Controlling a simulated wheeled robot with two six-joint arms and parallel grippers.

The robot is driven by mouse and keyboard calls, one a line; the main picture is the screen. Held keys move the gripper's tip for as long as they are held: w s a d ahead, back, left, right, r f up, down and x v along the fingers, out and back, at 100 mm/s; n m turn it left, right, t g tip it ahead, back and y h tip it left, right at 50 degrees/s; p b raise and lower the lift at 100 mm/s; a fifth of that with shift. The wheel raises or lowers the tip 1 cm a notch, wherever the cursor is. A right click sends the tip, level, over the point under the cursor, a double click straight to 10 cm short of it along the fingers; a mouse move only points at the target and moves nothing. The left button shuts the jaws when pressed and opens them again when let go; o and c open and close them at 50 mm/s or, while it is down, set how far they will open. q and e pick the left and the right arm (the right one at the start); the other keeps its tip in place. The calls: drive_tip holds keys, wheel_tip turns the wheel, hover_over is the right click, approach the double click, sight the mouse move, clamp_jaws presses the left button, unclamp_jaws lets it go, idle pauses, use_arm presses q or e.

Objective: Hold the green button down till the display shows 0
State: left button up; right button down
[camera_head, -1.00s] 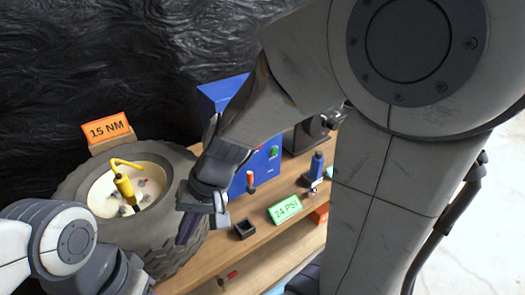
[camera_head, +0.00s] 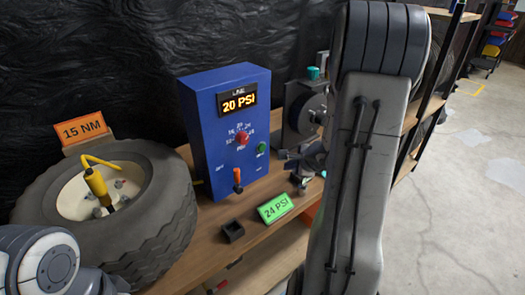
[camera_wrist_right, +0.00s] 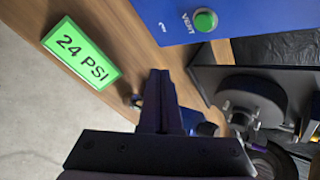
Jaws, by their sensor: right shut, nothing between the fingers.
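My left gripper is not in view; only part of my left arm shows at bottom left.
A red knob (camera_head: 241,138) and an orange-topped lever (camera_head: 238,181) are on the box's front side. A green 24 PSI sign (camera_head: 275,207) and a small black holder (camera_head: 232,231) are before it. A tyre (camera_head: 155,225) stands left; a dark machine (camera_head: 305,112) stands right.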

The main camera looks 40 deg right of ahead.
sight(262, 148)
drive_tip(key=w+p, duration=0.1)
drive_tip(key=w, duration=0.8)
drive_tip(key=shift+a, duration=0.4)
idle(1.9)
drive_tip(key=shift+w, duration=0.35)
drive_tip(key=shift+w+a, duration=0.1)
drive_tip(key=shift+w, duration=0.3)
idle(1.5)
